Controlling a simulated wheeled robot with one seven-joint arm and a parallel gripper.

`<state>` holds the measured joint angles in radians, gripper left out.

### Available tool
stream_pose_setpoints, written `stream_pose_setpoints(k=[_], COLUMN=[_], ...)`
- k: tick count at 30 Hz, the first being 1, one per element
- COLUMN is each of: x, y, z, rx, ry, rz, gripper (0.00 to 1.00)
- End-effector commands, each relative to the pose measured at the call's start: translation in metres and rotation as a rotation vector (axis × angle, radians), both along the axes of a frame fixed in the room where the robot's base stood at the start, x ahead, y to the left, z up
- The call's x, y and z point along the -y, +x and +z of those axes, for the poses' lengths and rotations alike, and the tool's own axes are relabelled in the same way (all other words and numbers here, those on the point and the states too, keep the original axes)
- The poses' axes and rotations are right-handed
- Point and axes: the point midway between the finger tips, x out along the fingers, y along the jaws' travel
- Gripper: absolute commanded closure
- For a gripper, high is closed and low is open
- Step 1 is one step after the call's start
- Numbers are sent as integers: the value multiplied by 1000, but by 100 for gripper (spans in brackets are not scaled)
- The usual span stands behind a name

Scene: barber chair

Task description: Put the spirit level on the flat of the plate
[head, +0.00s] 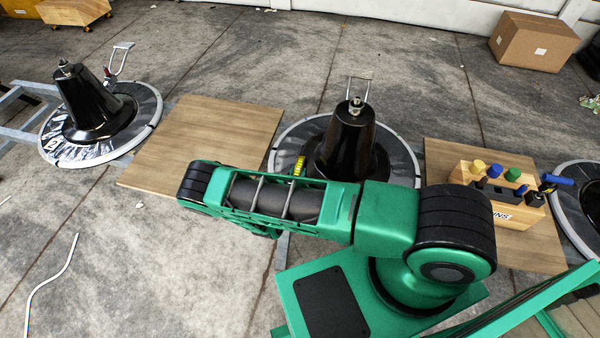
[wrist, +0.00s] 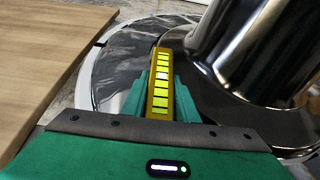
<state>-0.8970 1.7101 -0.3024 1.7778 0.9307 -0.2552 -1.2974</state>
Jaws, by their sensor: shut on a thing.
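The spirit level is a slim yellow bar with bright yellow-green segments (wrist: 160,83). My gripper (wrist: 161,100) is shut on it, with a green finger on each side. The level points away from the gripper, over the round plate (wrist: 104,82) and left of its black column. In the head view the level (head: 299,166) shows as a small yellow piece at the left of the black column (head: 347,140), over the middle plate (head: 403,160). My arm hides the gripper and the plate's near part there. I cannot tell whether the level touches the plate.
A wooden board (head: 205,140) lies left of the plate. Another board (head: 440,152) at the right bears a wooden tool block (head: 505,205) with coloured handles. Similar bases stand at far left (head: 95,110) and right edge. A cardboard box (head: 535,40) is at the back right.

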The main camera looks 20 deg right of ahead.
Motion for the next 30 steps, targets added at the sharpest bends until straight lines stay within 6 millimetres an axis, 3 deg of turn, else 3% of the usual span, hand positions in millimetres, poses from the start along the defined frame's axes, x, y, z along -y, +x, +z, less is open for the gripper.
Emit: stream_pose_setpoints(k=[1, 2, 3, 4, 17, 30], x=[0, 0, 0, 0, -5, -47], y=[0, 0, 0, 0, -7, -69], z=[-1, -1, -1, -1, 3, 35], rx=[1, 0, 0, 0, -2, -2], ry=[-1, 0, 0, 0, 1, -1], rz=[0, 0, 0, 0, 0, 1], gripper=[100, 66, 57, 55, 55, 55])
